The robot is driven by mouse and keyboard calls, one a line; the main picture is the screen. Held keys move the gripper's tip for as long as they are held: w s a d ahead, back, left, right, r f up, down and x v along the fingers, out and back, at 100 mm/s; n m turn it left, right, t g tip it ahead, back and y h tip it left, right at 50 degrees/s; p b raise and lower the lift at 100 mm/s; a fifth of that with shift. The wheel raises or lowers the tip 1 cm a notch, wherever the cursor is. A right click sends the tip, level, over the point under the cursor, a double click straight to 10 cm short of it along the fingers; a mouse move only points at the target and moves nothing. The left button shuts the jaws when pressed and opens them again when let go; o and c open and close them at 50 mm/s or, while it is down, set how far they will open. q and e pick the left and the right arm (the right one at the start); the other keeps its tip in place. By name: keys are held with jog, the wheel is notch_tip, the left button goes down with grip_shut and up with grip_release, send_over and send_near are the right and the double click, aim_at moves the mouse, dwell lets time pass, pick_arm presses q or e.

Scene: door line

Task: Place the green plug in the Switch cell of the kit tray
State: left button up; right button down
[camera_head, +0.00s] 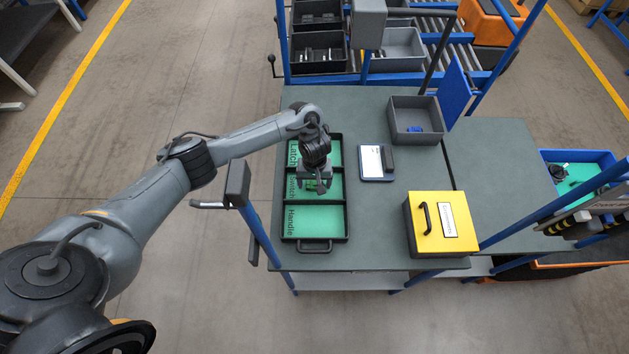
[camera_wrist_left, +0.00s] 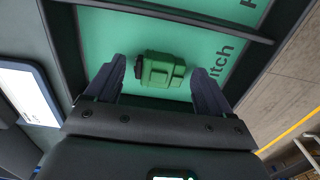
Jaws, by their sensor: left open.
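The kit tray (camera_head: 347,214) is black-rimmed with green cell floors, and lies on the left part of the table. Its cells carry printed names, with the Switch cell in the middle and the Handle cell at the front. The green plug (camera_wrist_left: 160,70) lies in the Switch cell in the left wrist view, beside the printed name. My left gripper (camera_head: 318,187) is over the Switch cell and open. In the left wrist view its fingers (camera_wrist_left: 158,85) stand apart on either side of the plug, with gaps visible. My right gripper is not in view.
A white-faced panel with a dark item (camera_head: 371,164) lies right of the tray. A grey bin (camera_head: 418,137) holding a small blue item and a yellow box (camera_head: 441,224) stand further right. Blue posts frame the table. Bare table lies between tray and yellow box.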

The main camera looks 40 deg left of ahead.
aim_at(315, 183)
pick_arm(q)
notch_tip(315, 183, up, 12)
jog(key=p, duration=0.8)
jog(key=shift+r, duration=0.15)
